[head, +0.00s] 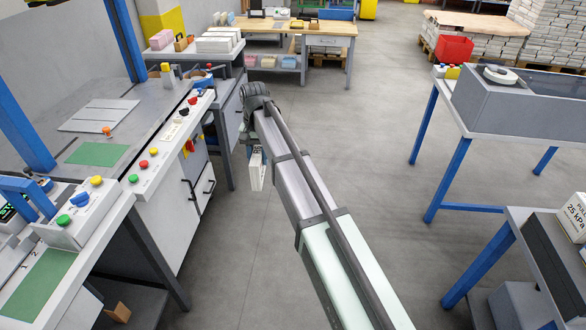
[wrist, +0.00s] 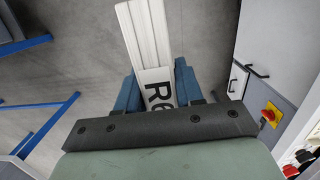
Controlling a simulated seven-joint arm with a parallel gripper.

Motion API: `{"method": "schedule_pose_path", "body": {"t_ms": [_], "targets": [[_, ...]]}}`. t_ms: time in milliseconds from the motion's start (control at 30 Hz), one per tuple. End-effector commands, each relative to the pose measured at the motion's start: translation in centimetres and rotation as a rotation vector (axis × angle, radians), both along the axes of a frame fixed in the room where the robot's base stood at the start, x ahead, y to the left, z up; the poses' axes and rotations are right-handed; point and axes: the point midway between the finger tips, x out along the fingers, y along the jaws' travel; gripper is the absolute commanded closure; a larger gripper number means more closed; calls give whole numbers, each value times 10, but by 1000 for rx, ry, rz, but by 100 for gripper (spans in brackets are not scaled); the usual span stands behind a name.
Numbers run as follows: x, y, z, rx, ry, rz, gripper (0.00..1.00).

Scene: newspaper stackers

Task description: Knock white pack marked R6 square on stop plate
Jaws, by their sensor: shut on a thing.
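The white pack (wrist: 146,38) marked R6 is between the blue finger pads of my gripper (wrist: 157,88) in the wrist view. My gripper is shut on it. Its label faces the camera, partly cut off by the dark bar of my gripper. In the head view the pack (head: 257,173) hangs on edge below my gripper (head: 256,154), in the air over the floor, apart from the machine table on the left. I cannot tell which part in view is the stop plate. A flat grey plate (head: 98,115) lies on the machine table.
The machine table (head: 160,95) has green pads, a small orange piece and colored buttons along its edge. A wooden bench (head: 325,30) with packs beside it stands at the back. Blue-legged tables (head: 437,150) stand at the right. The floor between is clear.

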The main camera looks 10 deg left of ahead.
Motion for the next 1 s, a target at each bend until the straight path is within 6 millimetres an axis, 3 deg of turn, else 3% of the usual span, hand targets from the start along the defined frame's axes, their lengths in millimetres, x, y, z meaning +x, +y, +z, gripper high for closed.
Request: {"method": "schedule_pose_path", "body": {"t_ms": [33, 100, 467, 767, 1000], "targets": [[2, 24, 8, 0, -1, 8, 100], [-1, 50, 17, 0, -2, 11, 100], [-33, 181, 65, 2, -1, 29, 100], [-79, 283, 106, 1, -1, 42, 100], [-127, 358, 139, 0, -1, 49, 100]]}}
